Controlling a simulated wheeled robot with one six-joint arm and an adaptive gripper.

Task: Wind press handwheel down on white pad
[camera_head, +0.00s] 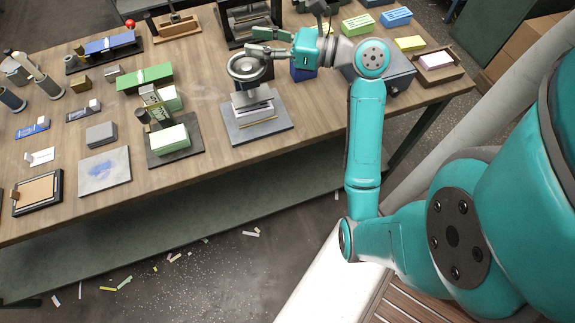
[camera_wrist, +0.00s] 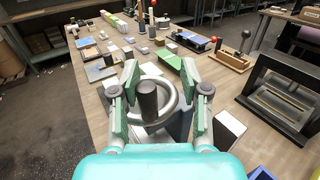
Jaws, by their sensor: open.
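The press handwheel (camera_head: 245,66) is a grey ring on top of a small press near the middle of the table. In the wrist view the handwheel (camera_wrist: 172,97) lies just beyond and between my fingers, with a dark upright knob (camera_wrist: 148,100) in front. My gripper (camera_head: 268,43) is open at the wheel's far right side; its two green-padded fingers (camera_wrist: 160,95) stand on either side of the knob. I cannot tell whether they touch it. The press base (camera_head: 277,124) is a grey plate. A white pad (camera_head: 253,108) shows under the press head, partly hidden.
A dark stand with a pale green block (camera_head: 169,139) is left of the press. A grey box (camera_head: 387,78) stands to the right. A frame-like press (camera_wrist: 285,97) is at right in the wrist view. The table's front strip is mostly clear.

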